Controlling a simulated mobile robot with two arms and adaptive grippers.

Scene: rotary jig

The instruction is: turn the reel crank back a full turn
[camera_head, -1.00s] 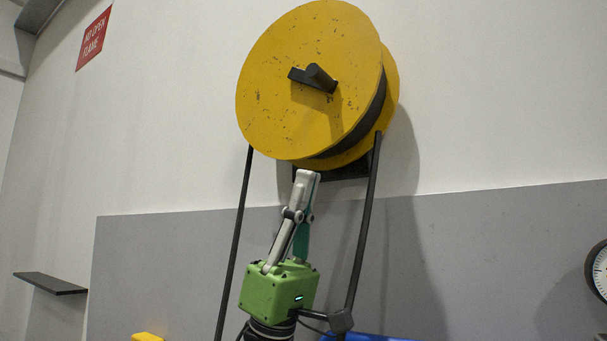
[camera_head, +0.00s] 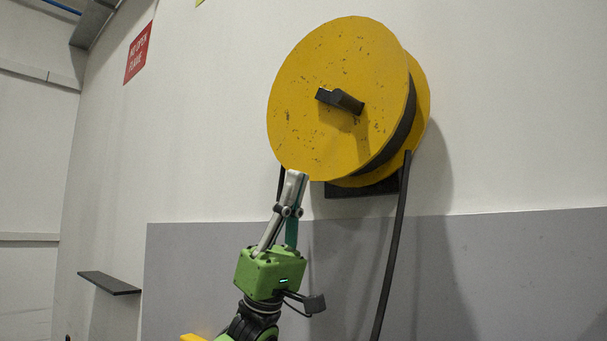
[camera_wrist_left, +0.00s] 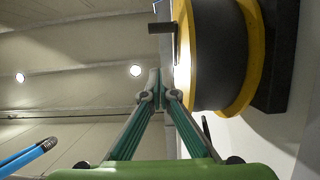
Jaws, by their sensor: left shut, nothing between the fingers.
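The yellow reel (camera_head: 330,125) is mounted on the wall at the upper middle of the head view, with dark hose wound between its flanges. Its black crank (camera_head: 339,100) sits at the middle of the front face, a short bar with a knob standing out from it. In the left wrist view the reel's dark winding (camera_wrist_left: 218,60) is at the upper right and the crank (camera_wrist_left: 162,28) is at the top. My left gripper (camera_head: 297,174) is shut and empty, pointing up in front of the reel's lower edge, below the crank and apart from it. My right gripper is not in view.
A dark hose (camera_head: 393,250) hangs from the reel's right side. A small dark shelf (camera_head: 109,283) juts from the wall at the lower left. A red sign (camera_head: 138,53) is at the upper left. The space left of the reel looks clear.

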